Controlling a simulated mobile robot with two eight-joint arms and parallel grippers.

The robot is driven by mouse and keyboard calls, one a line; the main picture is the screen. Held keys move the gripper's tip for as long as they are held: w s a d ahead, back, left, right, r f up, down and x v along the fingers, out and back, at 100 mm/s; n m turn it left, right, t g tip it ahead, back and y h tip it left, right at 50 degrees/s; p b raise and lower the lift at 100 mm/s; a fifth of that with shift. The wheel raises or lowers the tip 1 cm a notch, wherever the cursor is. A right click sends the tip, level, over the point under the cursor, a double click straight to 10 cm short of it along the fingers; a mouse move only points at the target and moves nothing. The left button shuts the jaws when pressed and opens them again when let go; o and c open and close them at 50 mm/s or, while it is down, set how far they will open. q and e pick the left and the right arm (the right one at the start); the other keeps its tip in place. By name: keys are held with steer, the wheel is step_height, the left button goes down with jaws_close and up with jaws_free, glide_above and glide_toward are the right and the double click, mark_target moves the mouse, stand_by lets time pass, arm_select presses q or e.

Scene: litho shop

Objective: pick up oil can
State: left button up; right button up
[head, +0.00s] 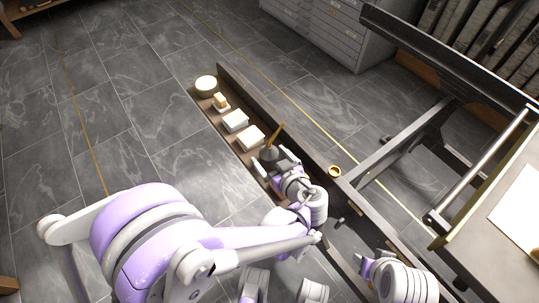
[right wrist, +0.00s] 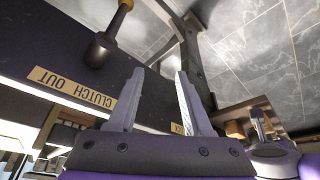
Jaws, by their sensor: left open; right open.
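The oil can (head: 269,154), dark with a thin brass-coloured spout pointing up, stands on a narrow wooden shelf (head: 208,108) beside the dark machine rail. My left gripper (head: 275,161) is open at the can, with its fingers on either side of the can's body. I cannot tell whether they touch it; the can's near side is partly hidden. My right gripper (head: 374,258) is open and empty at the lower right, over the machine, away from the can. Its two spread fingers (right wrist: 160,82) show in the right wrist view with nothing between them.
A round tin (head: 206,86), a small block on a dish (head: 221,102) and two pale boxes (head: 236,120) line the shelf. The long dark rail (head: 290,136) runs alongside. A "CLUTCH OUT" label (right wrist: 72,90) and a lever (right wrist: 101,48) are near my right gripper. Tiled floor lies left.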

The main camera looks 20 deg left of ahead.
arm_select(q)
steer(key=shift+w+a+f, duration=0.15)
steer(key=shift+w+a, duration=0.1)
steer(key=shift+c, duration=0.3)
